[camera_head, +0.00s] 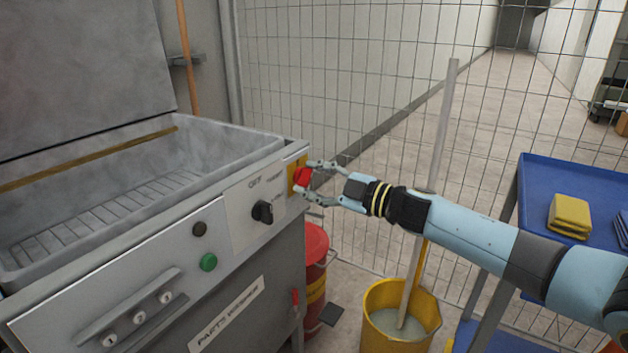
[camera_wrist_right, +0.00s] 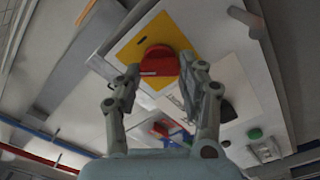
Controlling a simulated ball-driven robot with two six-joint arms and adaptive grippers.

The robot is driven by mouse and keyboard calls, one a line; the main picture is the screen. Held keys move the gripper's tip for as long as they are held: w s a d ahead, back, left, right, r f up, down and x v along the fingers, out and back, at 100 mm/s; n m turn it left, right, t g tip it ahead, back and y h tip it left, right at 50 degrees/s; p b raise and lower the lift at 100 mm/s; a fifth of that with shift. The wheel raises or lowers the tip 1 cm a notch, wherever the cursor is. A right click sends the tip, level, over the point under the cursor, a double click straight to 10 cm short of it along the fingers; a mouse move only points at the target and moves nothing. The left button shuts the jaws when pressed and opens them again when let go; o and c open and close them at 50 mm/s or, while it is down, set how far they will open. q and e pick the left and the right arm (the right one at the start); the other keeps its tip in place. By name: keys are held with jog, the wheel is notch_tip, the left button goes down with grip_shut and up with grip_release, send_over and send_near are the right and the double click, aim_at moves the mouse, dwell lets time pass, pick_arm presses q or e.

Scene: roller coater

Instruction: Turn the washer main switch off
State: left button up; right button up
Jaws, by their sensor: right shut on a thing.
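The parts washer (camera_head: 120,250) stands at the left with its lid up. Its main switch, a red rotary knob (camera_head: 303,177) on a yellow plate (camera_head: 292,179), is at the right end of the front panel. In the right wrist view the red knob (camera_wrist_right: 158,62) sits on the yellow plate (camera_wrist_right: 165,30) between my fingers. My right gripper (camera_head: 309,180) is shut on the red knob, one finger above and one below it. The knob's exact angle is hard to read. My left gripper is not in view.
A black selector knob (camera_head: 262,212), a black button (camera_head: 199,229) and a green button (camera_head: 208,262) share the panel. A yellow mop bucket (camera_head: 428,313) and a red bin (camera_head: 314,243) stand below. A blue cart (camera_head: 540,185) and mesh fence are to the right.

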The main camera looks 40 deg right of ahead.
jog(key=n, duration=0.2)
jog(key=n+b, duration=0.1)
jog(key=shift+f+n, duration=0.2)
jog(key=shift+n, duration=0.2)
jog(key=shift+f+n+b, duration=0.1)
jog(key=shift+n+b, duration=0.45)
jog(key=shift+n, duration=1.35)
jog(key=o, duration=1.2)
jog(key=shift+a, duration=0.1)
jog(key=shift+c, duration=0.2)
jog(key=v, duration=1.2)
